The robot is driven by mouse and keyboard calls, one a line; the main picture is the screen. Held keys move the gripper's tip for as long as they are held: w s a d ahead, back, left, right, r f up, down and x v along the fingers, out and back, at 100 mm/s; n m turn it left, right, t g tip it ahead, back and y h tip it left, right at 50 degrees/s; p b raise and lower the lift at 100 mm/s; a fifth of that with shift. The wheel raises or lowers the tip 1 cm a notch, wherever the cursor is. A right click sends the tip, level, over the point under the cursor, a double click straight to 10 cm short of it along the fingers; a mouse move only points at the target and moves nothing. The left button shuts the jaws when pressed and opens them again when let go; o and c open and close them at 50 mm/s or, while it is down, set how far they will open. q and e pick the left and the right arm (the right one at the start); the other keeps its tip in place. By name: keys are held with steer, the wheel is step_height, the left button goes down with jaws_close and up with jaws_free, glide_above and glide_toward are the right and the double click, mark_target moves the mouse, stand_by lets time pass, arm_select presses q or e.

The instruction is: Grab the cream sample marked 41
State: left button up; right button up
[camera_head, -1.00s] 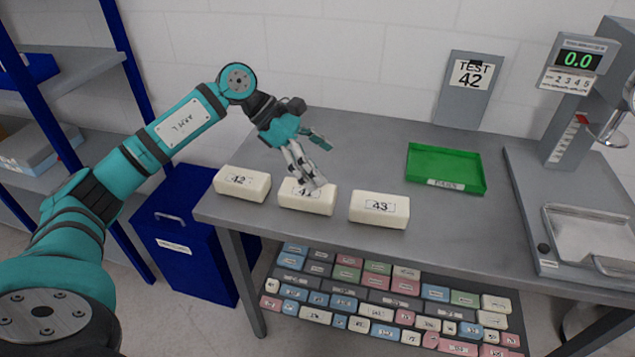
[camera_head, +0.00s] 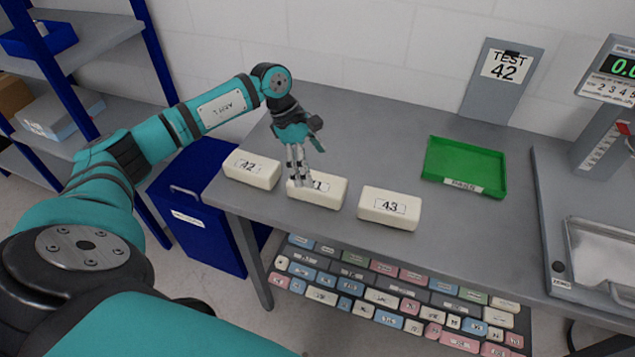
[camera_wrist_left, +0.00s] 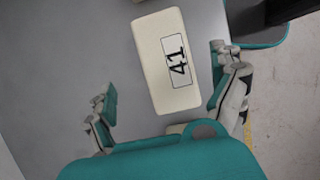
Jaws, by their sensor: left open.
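The cream sample marked 41 (camera_head: 333,194) lies on the grey table near its front edge, in the middle of a row of three cream blocks. My left gripper (camera_head: 301,172) points down over it and hides part of its label in the head view. In the left wrist view, the 41 block (camera_wrist_left: 165,84) shows whole between the two spread fingers, with gaps on both sides. The gripper is open and empty. Whether the fingertips are level with the block or above it is hard to tell. My right gripper is not in view.
Sample 42 (camera_head: 251,170) lies left of 41 and sample 43 (camera_head: 390,208) right of it, both close by. A green tray (camera_head: 492,187), a TEST 42 sign (camera_head: 503,66) and a scale (camera_head: 600,165) stand to the right. A blue bin (camera_head: 190,222) is left of the table.

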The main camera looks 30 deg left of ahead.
mark_target(317, 181)
arm_select(q)
steer(key=shift+d+f, duration=0.1)
steer(key=shift+f, duration=0.1)
steer(key=shift+s+d+f+p, duration=0.15)
steer(key=shift+f+p, duration=0.1)
steer(key=shift+p, duration=0.15)
steer(key=shift+s+d+f+p, duration=0.1)
steer(key=shift+d+f+p, duration=0.1)
steer(key=shift+f+p, duration=0.35)
steer(key=shift+s+d+f+p, duration=0.1)
steer(key=shift+d+f+p, duration=0.05)
steer(key=shift+f+p, duration=0.4)
steer(key=shift+x, duration=1.05)
steer(key=shift+w+f, duration=0.1)
steer(key=c, duration=0.9)
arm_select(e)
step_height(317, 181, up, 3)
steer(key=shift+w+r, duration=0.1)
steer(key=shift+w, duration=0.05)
